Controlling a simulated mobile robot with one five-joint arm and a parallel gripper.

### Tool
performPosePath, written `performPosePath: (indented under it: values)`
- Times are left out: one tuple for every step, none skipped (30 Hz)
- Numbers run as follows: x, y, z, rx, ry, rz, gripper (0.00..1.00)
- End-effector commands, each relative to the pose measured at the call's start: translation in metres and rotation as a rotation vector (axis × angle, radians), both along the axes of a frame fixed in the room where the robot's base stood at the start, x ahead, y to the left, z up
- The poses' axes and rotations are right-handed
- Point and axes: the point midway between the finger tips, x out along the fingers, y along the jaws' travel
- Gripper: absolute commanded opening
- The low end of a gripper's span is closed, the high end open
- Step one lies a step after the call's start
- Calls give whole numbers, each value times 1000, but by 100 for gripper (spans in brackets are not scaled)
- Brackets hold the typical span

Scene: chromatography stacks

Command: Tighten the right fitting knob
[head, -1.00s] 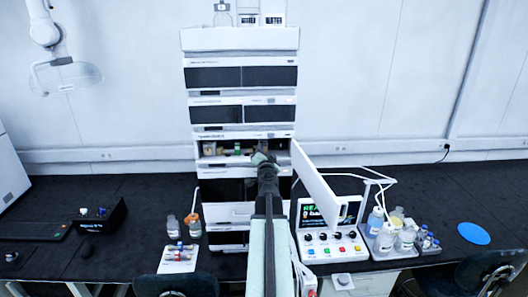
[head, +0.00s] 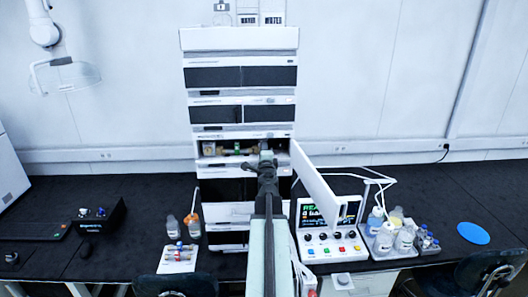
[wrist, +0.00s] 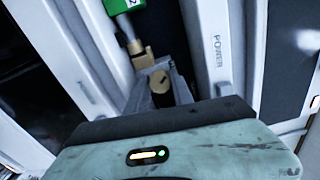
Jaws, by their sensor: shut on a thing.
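The column with a green label (head: 237,148) lies across the open, lit compartment of the instrument stack. Its green end also shows at the top of the wrist view (wrist: 122,6), with a brass fitting below it. My gripper (head: 266,157) reaches the right end of the column, at the compartment's right side. In the wrist view, my gripper (wrist: 160,73) is shut on the right fitting knob (wrist: 160,83), a brass-coloured piece with a dark slot, between grey fingers. In the head view my gripper hides the knob. I cannot tell how tight the knob is.
The white compartment door (head: 322,188) stands open close to the right of my arm. A control panel with a screen (head: 330,228) and a tray of bottles (head: 385,248) are on the bench to the right. Small bottles (head: 192,228) stand left of the stack.

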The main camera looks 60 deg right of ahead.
Motion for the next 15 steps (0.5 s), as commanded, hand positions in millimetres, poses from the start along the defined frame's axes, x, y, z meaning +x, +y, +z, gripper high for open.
performPosePath:
  values:
    - [0, 2, -1, 23, -33, 2, 0]
    - [0, 2, -1, 39, -55, 2, 0]
    - [0, 2, -1, 62, -86, 2, 0]
    - [0, 2, -1, 78, -109, 2, 0]
    - [0, 2, -1, 95, -133, 2, 0]
    - [0, 2, -1, 116, -163, 2, 0]
    - [0, 2, -1, 133, -184, 2, 0]
    - [0, 2, -1, 148, -206, 2, 0]
    - [0, 2, -2, 168, -234, 2, 0]
    - [0, 2, -2, 183, -255, 2, 0]
    - [0, 2, -2, 198, -275, 3, 0]
    - [1, 2, -2, 216, -301, 3, 0]
    - [1, 2, -2, 230, -320, 3, 0]
    - [1, 2, -2, 242, -337, 3, 0]
    - [1, 2, -2, 258, -360, 3, 0]
